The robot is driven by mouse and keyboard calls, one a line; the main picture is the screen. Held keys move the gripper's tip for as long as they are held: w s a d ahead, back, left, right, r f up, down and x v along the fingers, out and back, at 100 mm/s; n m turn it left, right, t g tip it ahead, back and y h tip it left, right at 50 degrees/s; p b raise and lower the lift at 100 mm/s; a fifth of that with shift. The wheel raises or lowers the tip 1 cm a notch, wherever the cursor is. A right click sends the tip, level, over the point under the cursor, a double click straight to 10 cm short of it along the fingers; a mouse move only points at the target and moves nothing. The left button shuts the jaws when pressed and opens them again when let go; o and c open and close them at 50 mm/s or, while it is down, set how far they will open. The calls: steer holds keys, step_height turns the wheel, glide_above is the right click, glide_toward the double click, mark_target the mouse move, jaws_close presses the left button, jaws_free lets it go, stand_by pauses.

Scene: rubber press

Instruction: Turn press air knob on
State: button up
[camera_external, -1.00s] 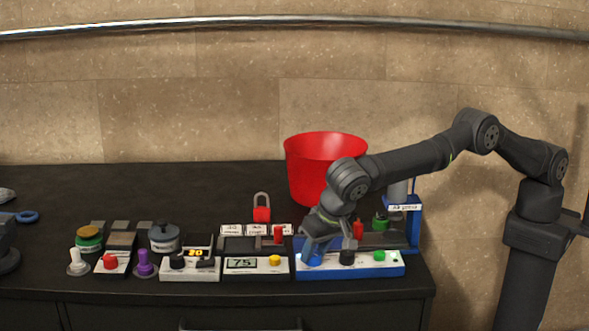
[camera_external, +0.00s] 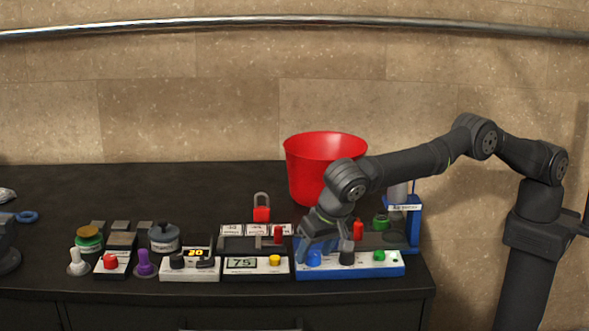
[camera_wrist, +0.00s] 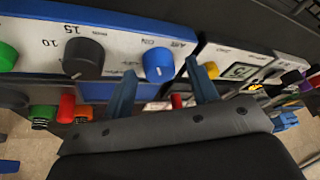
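The blue air knob (camera_external: 313,258) sits at the left end of the white-topped blue press panel (camera_external: 378,270). In the wrist view the blue knob (camera_wrist: 158,65) shows beside upside-down lettering that seems to read AIR and ON. I cannot tell which way it is set. My gripper (camera_wrist: 162,72) is open, its two blue fingers spread to either side of the knob in that view, with nothing held. In the external view my gripper (camera_external: 311,249) is just over and behind the knob. Whether the fingers touch it is unclear.
A black knob (camera_external: 347,257) and a green button (camera_external: 379,256) sit right of the air knob. A panel with a display and yellow button (camera_external: 274,260) is close on the left. A red bucket (camera_external: 325,165) stands behind my wrist. The press stand (camera_external: 414,225) is at the right.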

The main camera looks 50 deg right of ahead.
steer(key=v, duration=0.7)
steer(key=shift+r, duration=0.3)
steer(key=shift+s+f, duration=0.1)
steer(key=x, duration=0.7)
steer(key=shift+f, duration=0.35)
steer(key=shift+d+r+n, duration=0.1)
steer(key=shift+r+n, duration=0.1)
steer(key=shift+n, duration=0.2)
steer(key=shift+y, duration=0.3)
steer(key=shift+n, duration=0.3)
